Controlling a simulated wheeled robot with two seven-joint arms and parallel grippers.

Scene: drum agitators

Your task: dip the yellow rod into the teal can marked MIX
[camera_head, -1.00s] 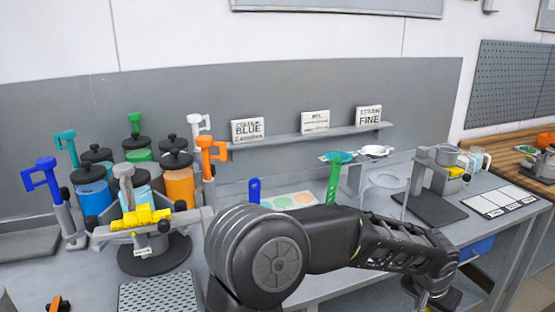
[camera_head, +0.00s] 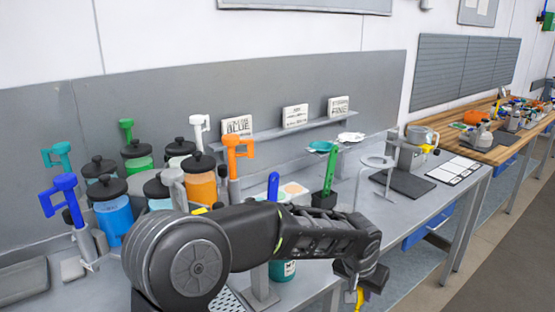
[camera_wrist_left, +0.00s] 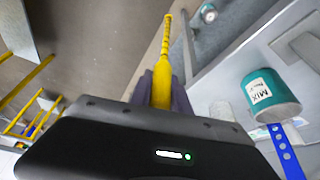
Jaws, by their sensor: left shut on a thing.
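The yellow rod (camera_wrist_left: 162,75) is gripped in my left gripper (camera_wrist_left: 162,92), its thin ridged end reaching away from the jaws. In the head view only a short piece of the rod (camera_head: 359,298) shows below my left gripper (camera_head: 354,287), at the bottom edge. The teal can marked MIX (camera_wrist_left: 271,96) is right of the rod in the left wrist view, clearly apart from it. In the head view the can (camera_head: 284,271) is partly hidden behind my left arm, left of the gripper. My right gripper is not in view.
Dark-lidded jars (camera_head: 114,213) and coloured handles crowd the bench's left side. A green upright tool (camera_head: 330,170) and a ring stand (camera_head: 377,163) stand behind my arm. The grey bench (camera_head: 420,202) has bare room near its right front edge.

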